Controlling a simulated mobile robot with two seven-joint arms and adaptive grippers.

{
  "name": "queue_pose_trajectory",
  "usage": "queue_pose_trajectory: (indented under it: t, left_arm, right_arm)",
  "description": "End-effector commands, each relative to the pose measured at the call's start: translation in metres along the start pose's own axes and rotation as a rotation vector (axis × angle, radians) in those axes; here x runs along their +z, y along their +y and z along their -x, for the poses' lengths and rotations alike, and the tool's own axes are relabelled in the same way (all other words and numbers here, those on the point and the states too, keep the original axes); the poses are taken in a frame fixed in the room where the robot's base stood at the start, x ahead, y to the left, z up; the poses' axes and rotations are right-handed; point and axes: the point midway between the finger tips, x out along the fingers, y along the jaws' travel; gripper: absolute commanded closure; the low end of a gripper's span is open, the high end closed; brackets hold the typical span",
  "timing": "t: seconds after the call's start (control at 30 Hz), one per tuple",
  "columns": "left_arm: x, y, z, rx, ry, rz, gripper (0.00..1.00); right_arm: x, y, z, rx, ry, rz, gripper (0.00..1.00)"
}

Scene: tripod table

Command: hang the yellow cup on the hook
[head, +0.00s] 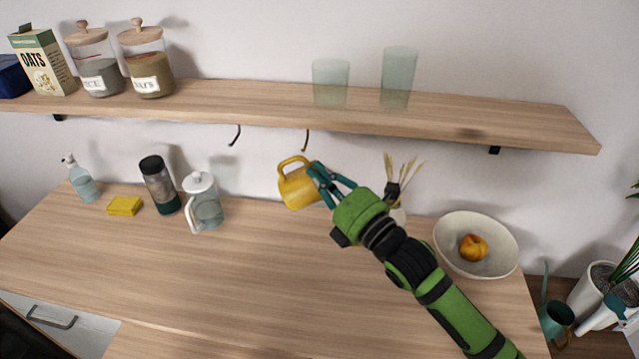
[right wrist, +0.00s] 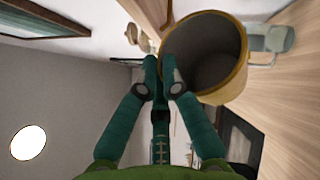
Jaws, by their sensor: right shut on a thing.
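The yellow cup (head: 296,190) is in the air over the counter, tilted, with its handle at its upper left. My right gripper (head: 319,174) is shut on the cup's wall at its right side. In the right wrist view, the fingertips (right wrist: 160,72) meet at the rim of the cup (right wrist: 240,70), whose open mouth faces the camera. Two hooks hang under the shelf: a brown one (head: 306,141) just above the cup's handle and a dark one (head: 236,136) further left. The handle appears below the brown hook and apart from it. My left gripper is not in view.
The wall shelf (head: 250,112) carries jars, an oats box and two glasses (head: 331,83). On the counter (head: 250,270) stand a glass pitcher (head: 203,203), a dark bottle (head: 160,185) and a bowl (head: 476,262) with fruit. The counter's middle is clear.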

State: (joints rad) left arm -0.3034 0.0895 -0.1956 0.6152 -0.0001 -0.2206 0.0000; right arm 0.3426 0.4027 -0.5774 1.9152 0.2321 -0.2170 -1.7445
Motion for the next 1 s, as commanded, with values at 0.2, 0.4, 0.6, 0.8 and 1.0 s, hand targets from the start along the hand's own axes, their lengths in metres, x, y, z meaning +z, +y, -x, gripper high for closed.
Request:
queue_pose_trajectory:
  t: [0.2,0.4,0.6,0.8,1.0]
  left_arm:
    - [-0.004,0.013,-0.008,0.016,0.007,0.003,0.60]
    - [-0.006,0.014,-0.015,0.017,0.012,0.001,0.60]
    - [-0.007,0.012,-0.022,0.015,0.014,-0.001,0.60]
    - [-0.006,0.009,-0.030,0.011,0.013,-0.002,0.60]
    - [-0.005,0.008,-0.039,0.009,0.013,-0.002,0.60]
  right_arm:
    - [0.008,-0.006,-0.009,0.005,-0.001,0.002,1.00]
    - [0.015,-0.012,-0.017,0.005,-0.001,0.002,1.00]
    - [0.022,-0.018,-0.025,0.005,-0.002,0.001,1.00]
    - [0.029,-0.024,-0.032,0.005,-0.002,0.001,1.00]
    - [0.035,-0.031,-0.040,0.004,-0.001,0.002,1.00]
